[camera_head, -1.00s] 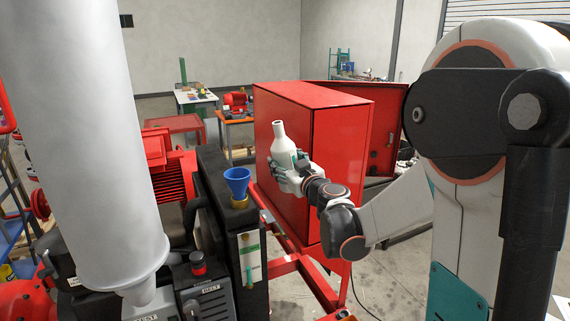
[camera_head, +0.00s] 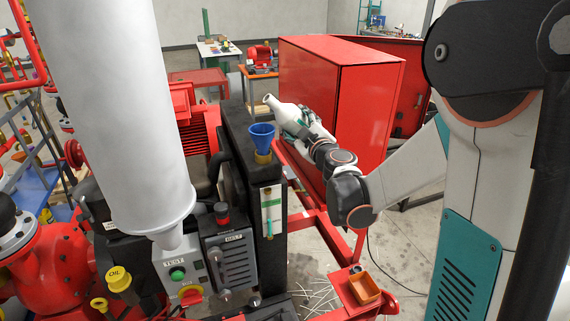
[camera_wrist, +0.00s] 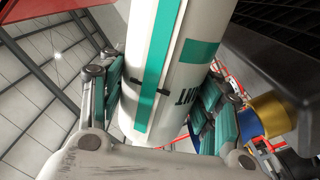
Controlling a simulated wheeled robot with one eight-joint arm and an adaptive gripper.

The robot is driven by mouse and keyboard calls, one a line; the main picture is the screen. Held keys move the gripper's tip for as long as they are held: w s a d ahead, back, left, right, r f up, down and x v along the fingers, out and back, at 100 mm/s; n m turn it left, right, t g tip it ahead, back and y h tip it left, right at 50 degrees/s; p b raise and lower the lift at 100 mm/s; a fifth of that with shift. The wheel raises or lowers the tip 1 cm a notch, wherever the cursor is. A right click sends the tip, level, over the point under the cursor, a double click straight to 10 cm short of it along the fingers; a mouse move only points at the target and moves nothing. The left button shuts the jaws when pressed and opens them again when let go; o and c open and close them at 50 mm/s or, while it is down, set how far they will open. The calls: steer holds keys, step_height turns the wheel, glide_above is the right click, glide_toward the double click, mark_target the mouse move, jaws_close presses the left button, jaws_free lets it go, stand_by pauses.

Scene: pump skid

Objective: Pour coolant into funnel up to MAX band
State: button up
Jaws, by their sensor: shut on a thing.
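My gripper (camera_head: 303,127) is shut on a white coolant bottle (camera_head: 284,113) with a green label. The bottle is tilted, its open neck pointing left and somewhat up, above and to the right of the blue funnel (camera_head: 262,136). The bottle body (camera_wrist: 165,60) fills the middle of the wrist view between my fingers. The funnel sits in a brass neck on top of a black tank (camera_head: 243,150). A sight gauge (camera_head: 270,207) with a green band is on the tank's front face. No stream of liquid shows. The level in the gauge is too small to read.
A control box (camera_head: 183,262) and a large white cylinder (camera_head: 115,110) are left of the tank.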

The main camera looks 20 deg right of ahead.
stand_by(0.6)
steer(key=shift+d+r+n, duration=0.2)
steer(key=shift+r+n, duration=0.15)
steer(key=shift+n, duration=0.45)
steer(key=shift+d+r+n+b, duration=0.35)
steer(key=shift+n, duration=0.35)
stand_by(1.3)
steer(key=shift+d+r+n, duration=0.2)
steer(key=shift+r+n, duration=0.25)
steer(key=shift+n, duration=0.2)
steer(key=shift+d+r+n, duration=0.2)
steer(key=shift+r+n, duration=0.2)
steer(key=shift+n, duration=0.25)
stand_by(3.3)
